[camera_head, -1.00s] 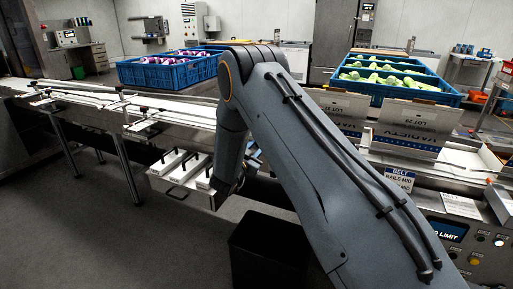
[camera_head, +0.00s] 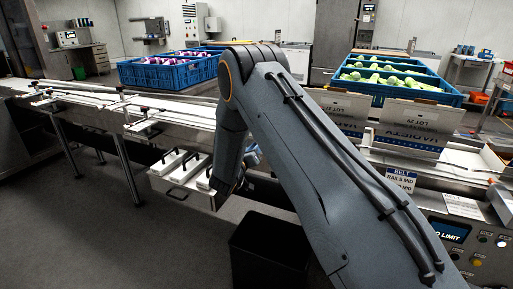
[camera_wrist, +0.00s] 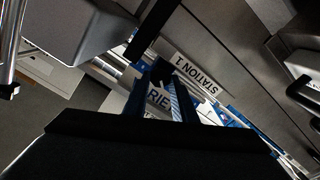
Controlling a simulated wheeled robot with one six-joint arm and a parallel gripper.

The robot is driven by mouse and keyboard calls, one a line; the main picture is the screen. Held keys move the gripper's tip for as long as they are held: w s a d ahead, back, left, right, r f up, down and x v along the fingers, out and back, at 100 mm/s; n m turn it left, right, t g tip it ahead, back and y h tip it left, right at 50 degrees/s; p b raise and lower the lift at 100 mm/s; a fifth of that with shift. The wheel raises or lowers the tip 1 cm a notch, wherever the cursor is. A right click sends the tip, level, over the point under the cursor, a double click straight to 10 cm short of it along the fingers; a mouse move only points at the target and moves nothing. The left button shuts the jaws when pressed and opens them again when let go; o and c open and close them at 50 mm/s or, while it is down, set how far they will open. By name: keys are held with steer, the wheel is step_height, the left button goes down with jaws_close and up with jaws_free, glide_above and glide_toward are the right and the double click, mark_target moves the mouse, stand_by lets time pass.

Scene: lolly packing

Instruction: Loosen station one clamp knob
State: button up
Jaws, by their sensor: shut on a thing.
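In the wrist view, the station one clamp knob (camera_wrist: 161,70) is a small black piece between my fingertips, in shadow and mostly hidden. My gripper (camera_wrist: 164,78) is shut on it. A white "STATION 1" label (camera_wrist: 196,74) lies right beside the fingertips. In the head view, my gripper (camera_head: 221,191) points down by the near side of the conveyor line (camera_head: 185,118), and my arm covers the knob there.
Blue crates (camera_head: 168,76) sit behind the line. A grey housing (camera_wrist: 75,25) fills the wrist view's upper left.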

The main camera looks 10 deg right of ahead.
steer(key=n, duration=1.2)
steer(key=shift+w+a+f, duration=0.1)
steer(key=shift+f, duration=0.05)
stand_by(0.3)
steer(key=o, duration=1)
steer(key=shift+o, duration=0.2)
steer(key=shift+f, duration=0.2)
